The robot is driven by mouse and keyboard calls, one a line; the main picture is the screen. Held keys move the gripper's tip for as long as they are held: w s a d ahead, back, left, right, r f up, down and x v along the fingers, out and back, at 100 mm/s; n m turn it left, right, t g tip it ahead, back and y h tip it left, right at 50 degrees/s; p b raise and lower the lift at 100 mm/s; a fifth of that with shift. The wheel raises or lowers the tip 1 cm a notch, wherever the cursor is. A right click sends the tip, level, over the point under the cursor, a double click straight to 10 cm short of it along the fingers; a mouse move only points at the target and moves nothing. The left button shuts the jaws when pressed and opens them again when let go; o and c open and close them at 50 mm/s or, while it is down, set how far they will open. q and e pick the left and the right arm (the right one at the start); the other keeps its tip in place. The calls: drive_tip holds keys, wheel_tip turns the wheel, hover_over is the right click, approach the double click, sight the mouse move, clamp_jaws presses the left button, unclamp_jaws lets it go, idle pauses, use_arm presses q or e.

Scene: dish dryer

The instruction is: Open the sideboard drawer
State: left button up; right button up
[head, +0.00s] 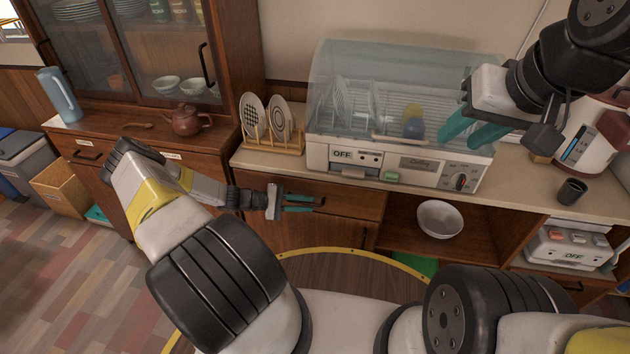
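The sideboard drawer (358,206) has a brown wooden front below the counter, under the dish dryer. It looks shut, flush with the sideboard. Its dark handle (321,202) is small and partly hidden by my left gripper. My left gripper (300,203) has its two teal fingers a little apart and level with the handle, pointing right. I cannot tell whether the fingers touch or surround the handle. My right gripper (468,134) is raised in front of the dish dryer, its teal fingers apart and empty.
The dish dryer (395,161), a plate rack (272,145) and a dark cup (571,191) stand on the counter. A white bowl (440,219) sits in the open shelf right of the drawer. A taller cabinet (140,60) with a teapot (186,120) stands left.

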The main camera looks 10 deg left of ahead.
use_arm(q)
drive_tip(key=shift+w+d, duration=0.1)
drive_tip(key=shift+d, duration=0.2)
clamp_jaws()
drive_tip(key=shift+f, duration=0.1)
idle(1.2)
